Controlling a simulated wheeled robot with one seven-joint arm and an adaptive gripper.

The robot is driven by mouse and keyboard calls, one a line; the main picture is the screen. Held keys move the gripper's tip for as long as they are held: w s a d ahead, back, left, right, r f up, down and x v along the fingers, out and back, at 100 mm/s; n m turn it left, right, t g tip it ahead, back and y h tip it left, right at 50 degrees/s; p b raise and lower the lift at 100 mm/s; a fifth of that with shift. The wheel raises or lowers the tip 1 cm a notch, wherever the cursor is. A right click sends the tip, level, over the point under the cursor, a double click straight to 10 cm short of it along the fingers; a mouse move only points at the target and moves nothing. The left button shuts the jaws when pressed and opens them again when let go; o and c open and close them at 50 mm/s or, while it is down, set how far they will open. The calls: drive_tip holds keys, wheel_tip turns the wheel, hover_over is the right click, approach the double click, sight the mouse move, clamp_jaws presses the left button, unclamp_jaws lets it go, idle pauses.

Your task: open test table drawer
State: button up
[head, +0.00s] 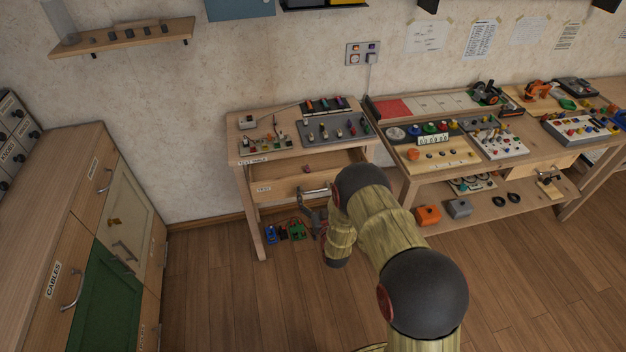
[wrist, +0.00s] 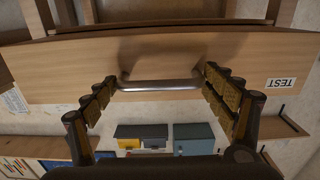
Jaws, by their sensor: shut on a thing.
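The test table (head: 240,150) is a small wooden table against the wall. Its drawer (head: 283,187) stands pulled out, with its inside showing and a small reddish item in it. The drawer front, labelled TEST, fills the upper wrist view (wrist: 60,75). Its metal bar handle (wrist: 160,85) lies between my fingers; it also shows in the head view (head: 314,190). In the head view my gripper (head: 312,208) is in front of the drawer, partly hidden by my arm.
Small devices and a grey panel (head: 335,129) lie on the tabletop. Blue and green items (head: 293,229) sit on the floor below. A workbench (head: 470,165) with parts stands close at the right, a cabinet (head: 125,215) at the left. The floor between is clear.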

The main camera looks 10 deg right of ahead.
drive_tip(key=s, duration=0.6)
drive_tip(key=shift+s+a+p, duration=0.15)
drive_tip(key=shift+s+p, duration=0.05)
drive_tip(key=shift+p, duration=0.1)
drive_tip(key=o, duration=1.3)
drive_tip(key=shift+o, duration=0.2)
drive_tip(key=s, duration=1.2)
